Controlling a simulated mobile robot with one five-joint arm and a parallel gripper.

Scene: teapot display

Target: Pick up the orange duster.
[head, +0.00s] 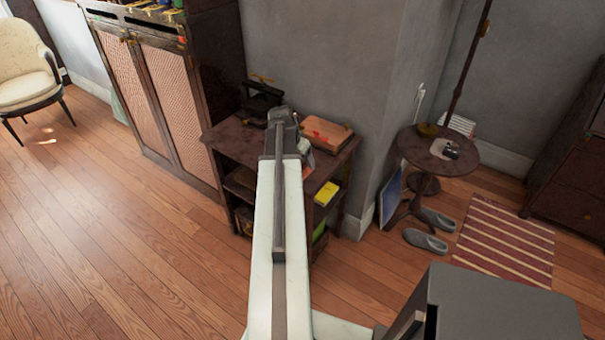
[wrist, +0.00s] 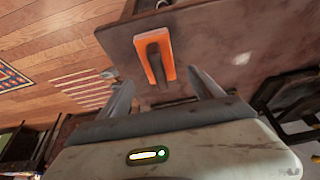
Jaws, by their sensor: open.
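The orange duster (wrist: 172,58) lies on the brown table top (wrist: 211,25) in the wrist view. It is a flat orange block with a dark strip along its middle. My gripper (wrist: 160,78) is open, with one finger on each side of the duster's near end. I cannot tell its height above the table. In the head view my arm reaches over a small dark side table (head: 226,136). The duster cannot be made out there, and my arm covers part of the table top.
A brown box (head: 327,133) and a black device (head: 258,100) stand on the side table. A yellow item (head: 326,193) is on its shelf. A tall cabinet (head: 163,92) is on the left, a round table (head: 452,166) on the right. Wooden floor is clear at left.

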